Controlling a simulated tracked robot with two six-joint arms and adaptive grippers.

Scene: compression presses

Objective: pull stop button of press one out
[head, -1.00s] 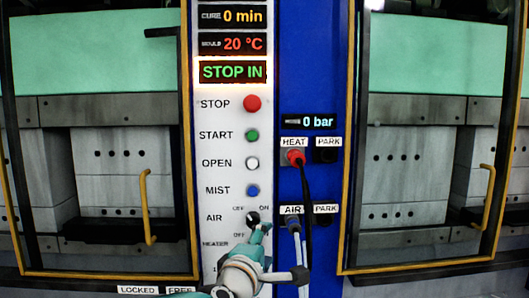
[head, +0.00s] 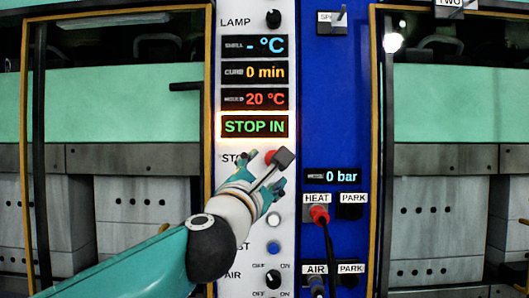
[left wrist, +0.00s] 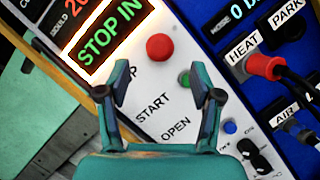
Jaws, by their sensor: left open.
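The red round STOP button (head: 269,156) sits on the white panel below the lit green STOP IN display (head: 254,126). In the head view it is partly hidden by my arm. The left wrist view shows the whole red button (left wrist: 160,47) and the same display (left wrist: 110,40). My left gripper (head: 264,170) is in front of the panel, around and just below the button in the picture. In the left wrist view the left gripper (left wrist: 160,93) is open and empty, its fingers spread. The button appears beyond and between the fingertips. I cannot tell the remaining distance. My right gripper is not in view.
The green START button (left wrist: 185,78) is close to the right finger in the left wrist view. Lower are the white OPEN button (head: 273,219) and blue MIST button (head: 273,248). A red HEAT plug (head: 319,214) with a black cable is to the right.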

